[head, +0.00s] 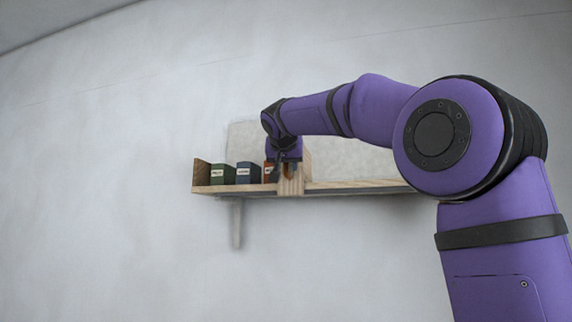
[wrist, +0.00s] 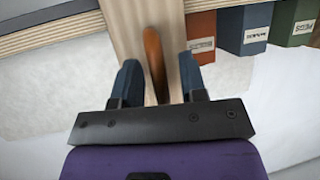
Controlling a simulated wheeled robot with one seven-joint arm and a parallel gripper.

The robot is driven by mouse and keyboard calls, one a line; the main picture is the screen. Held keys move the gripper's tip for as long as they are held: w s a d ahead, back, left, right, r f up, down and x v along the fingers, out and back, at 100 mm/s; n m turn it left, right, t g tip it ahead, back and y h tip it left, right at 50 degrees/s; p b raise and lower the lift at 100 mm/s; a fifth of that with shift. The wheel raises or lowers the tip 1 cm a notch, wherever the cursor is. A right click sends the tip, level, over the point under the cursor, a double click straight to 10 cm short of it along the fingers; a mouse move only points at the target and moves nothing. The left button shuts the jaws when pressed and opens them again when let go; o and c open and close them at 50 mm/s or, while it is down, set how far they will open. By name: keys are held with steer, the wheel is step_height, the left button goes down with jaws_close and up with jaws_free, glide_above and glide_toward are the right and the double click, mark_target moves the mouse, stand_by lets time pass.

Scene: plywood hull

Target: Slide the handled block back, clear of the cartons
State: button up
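The handled block (head: 291,183) is pale wood and stands on the wall shelf, just right of the cartons. Its orange-brown handle (wrist: 154,58) shows in the wrist view, with the block's pale face (wrist: 125,28) behind it. My gripper (wrist: 160,75) is open, one blue-grey finger on each side of the handle. A gap shows at the right finger; contact at the left finger is unclear. In the head view my gripper (head: 284,170) is in front of the block. Three labelled cartons stand in a row: orange-red (wrist: 200,42), blue (wrist: 243,40) and green (wrist: 290,38).
The wooden shelf (head: 350,186) runs along the pale wall, with a brown end piece (head: 201,173) at its left and a bracket (head: 236,225) below. The shelf right of the block looks bare. My arm hides its right end.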

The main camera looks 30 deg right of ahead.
jaws_close()
steer(key=s+d, duration=1.3)
steer(key=s, duration=0.1)
steer(key=shift+d, duration=0.35)
jaws_free()
steer(key=v, duration=1)
steer(key=shift+s+a, duration=0.2)
steer(key=shift+s, duration=0.05)
steer(key=shift+r, duration=0.1)
